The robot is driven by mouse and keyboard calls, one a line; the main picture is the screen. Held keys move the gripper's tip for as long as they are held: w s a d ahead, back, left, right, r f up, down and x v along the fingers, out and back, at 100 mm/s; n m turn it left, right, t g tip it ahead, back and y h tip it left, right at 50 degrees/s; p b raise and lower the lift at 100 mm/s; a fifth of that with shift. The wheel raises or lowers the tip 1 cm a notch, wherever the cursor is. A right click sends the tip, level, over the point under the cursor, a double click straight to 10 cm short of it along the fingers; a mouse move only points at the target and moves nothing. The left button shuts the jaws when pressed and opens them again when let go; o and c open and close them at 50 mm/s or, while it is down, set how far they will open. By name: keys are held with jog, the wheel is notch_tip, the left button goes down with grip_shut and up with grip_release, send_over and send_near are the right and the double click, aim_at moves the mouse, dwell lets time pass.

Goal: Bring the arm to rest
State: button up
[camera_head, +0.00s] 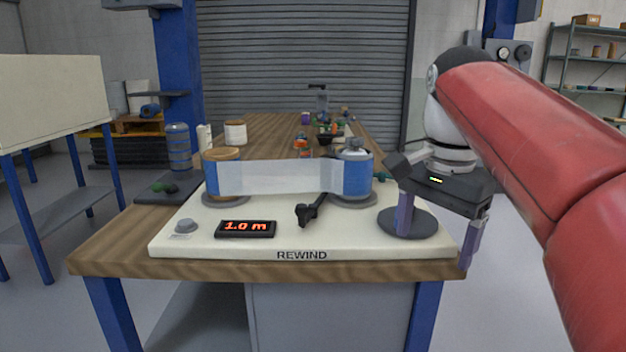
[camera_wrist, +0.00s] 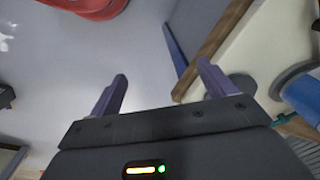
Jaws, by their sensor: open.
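My gripper (camera_head: 437,236) is at the right edge of the bench, with its fingers pointing down. It also shows in the wrist view (camera_wrist: 163,72), its purple fingers spread wide with nothing between them. In the head view one finger overlaps the dark round disc (camera_head: 408,224) on the right of the white rewind board (camera_head: 350,240). The other finger is out past the bench edge. Whether the first finger touches the disc I cannot tell. My red arm comes in from the right.
A pale film strip (camera_head: 278,176) spans the left roller (camera_head: 222,156) and the blue right roller (camera_head: 356,175). A black lever (camera_head: 312,208) and a display (camera_head: 245,229) reading 1.0 m sit in front. Clear floor (camera_wrist: 60,75) lies beyond the wooden bench edge (camera_wrist: 212,45).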

jog(key=s+f+n+t, duration=0.2)
jog(key=s+f+n, duration=0.3)
jog(key=f, duration=0.5)
jog(key=s+a+f+n+t, duration=0.1)
jog(key=s+f+n, duration=0.4)
jog(key=f, duration=0.5)
jog(key=shift+s+a+f+t, duration=0.15)
jog(key=shift+s+a+t, duration=0.05)
jog(key=shift+s+t, duration=0.85)
jog(key=shift+s, duration=0.1)
